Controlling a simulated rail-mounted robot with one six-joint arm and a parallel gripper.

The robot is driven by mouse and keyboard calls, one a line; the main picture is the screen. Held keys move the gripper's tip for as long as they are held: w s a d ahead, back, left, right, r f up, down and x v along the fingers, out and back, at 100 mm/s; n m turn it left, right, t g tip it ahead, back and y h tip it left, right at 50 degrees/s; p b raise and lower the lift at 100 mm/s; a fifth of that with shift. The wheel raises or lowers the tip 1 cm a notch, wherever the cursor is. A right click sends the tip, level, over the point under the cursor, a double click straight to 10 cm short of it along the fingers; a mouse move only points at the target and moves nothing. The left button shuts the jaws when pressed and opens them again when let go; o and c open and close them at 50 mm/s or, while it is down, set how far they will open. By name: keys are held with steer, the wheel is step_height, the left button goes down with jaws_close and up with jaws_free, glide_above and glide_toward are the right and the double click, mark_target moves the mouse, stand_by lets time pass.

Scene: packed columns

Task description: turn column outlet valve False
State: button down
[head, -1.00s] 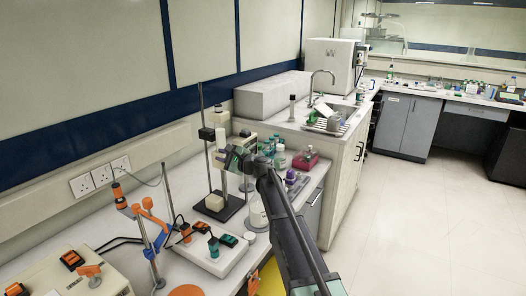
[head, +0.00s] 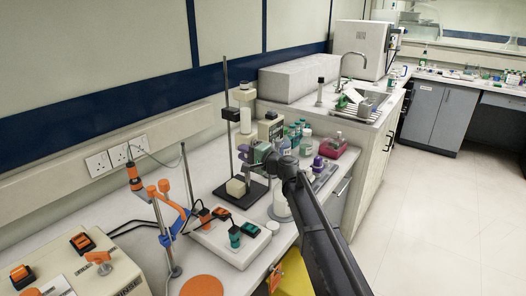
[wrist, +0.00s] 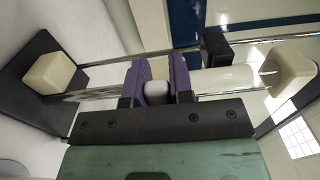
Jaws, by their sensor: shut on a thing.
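The white column (head: 246,118) stands upright on a stand, with a cream block at its top and a thin black rod (head: 227,120) beside it. In the wrist view the column (wrist: 225,80) lies sideways, its cream block at the right. My gripper (head: 250,156) is at the lower end of the column. In the wrist view my gripper (wrist: 157,80) has its purple fingers shut on a small pale grey-white piece (wrist: 157,92), apparently the outlet valve, in line with the column. The fingers hide most of it, so its turn angle cannot be told.
A cream block (head: 236,187) sits on the stand's dark base (head: 255,193). An orange clamp stand (head: 165,225) and a white unit (head: 225,236) are in front.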

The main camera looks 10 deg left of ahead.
steer(key=shift+f, duration=0.1)
stand_by(0.3)
steer(key=c, duration=1)
jaws_free()
steer(key=v, duration=1.1)
steer(key=shift+a, duration=0.1)
